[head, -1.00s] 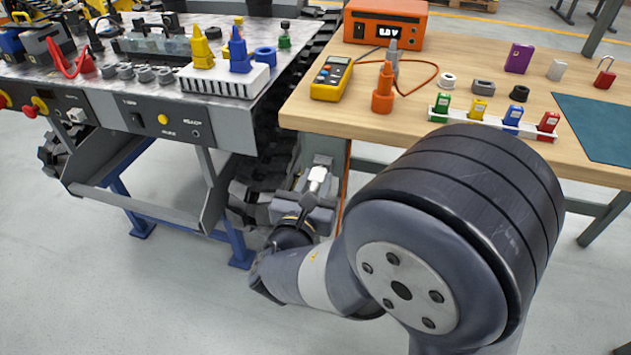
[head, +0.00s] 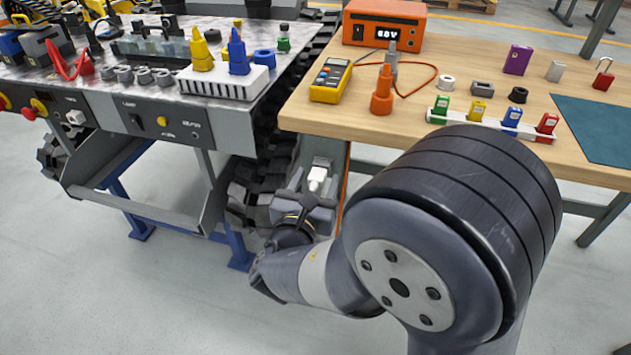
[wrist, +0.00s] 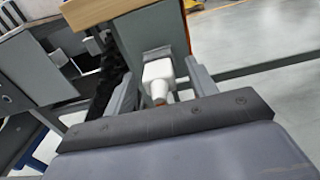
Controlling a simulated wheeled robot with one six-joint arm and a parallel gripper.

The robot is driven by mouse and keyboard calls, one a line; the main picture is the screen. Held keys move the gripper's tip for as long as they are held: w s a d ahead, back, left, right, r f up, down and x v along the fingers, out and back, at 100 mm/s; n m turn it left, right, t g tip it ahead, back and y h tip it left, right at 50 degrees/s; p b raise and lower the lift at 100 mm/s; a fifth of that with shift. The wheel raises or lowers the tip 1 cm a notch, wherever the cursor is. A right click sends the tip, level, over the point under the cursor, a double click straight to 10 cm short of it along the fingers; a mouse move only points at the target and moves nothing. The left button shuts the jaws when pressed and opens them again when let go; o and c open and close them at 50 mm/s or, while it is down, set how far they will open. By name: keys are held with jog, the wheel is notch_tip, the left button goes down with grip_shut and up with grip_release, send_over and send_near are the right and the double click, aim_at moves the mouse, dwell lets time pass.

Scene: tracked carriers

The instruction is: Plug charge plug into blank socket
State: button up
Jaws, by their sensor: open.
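A white plug-shaped piece (head: 317,179), likely the charge plug, is at a grey holder or panel (wrist: 162,53) below the left end of the wooden bench. In the wrist view the white piece (wrist: 158,74) is between the two fingers of my gripper (wrist: 163,88), its narrower brownish end toward my palm. The fingers are open, with a gap on each side of it. In the head view my gripper (head: 305,200) is low between the two benches. I cannot tell which thing is the blank socket.
The wooden bench (head: 455,65) is above and right of my gripper, holding a yellow meter (head: 331,80) and an orange cone-like piece (head: 382,92). At left is a tracked carrier (head: 110,70) with black tracks (head: 275,140) and a front panel with buttons. Open floor is below.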

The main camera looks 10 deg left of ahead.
jog(key=s+p, duration=0.2)
jog(key=s, duration=0.8)
jog(key=shift+s+a, duration=0.4)
jog(key=shift+w, duration=0.1)
jog(key=w, duration=0.3)
jog(key=w+b, duration=0.1)
jog(key=w, duration=0.3)
jog(key=w+d+b, duration=0.1)
jog(key=w, duration=0.2)
jog(key=shift+w, duration=0.35)
jog(key=shift+s+a, duration=0.1)
jog(key=shift+s, duration=0.05)
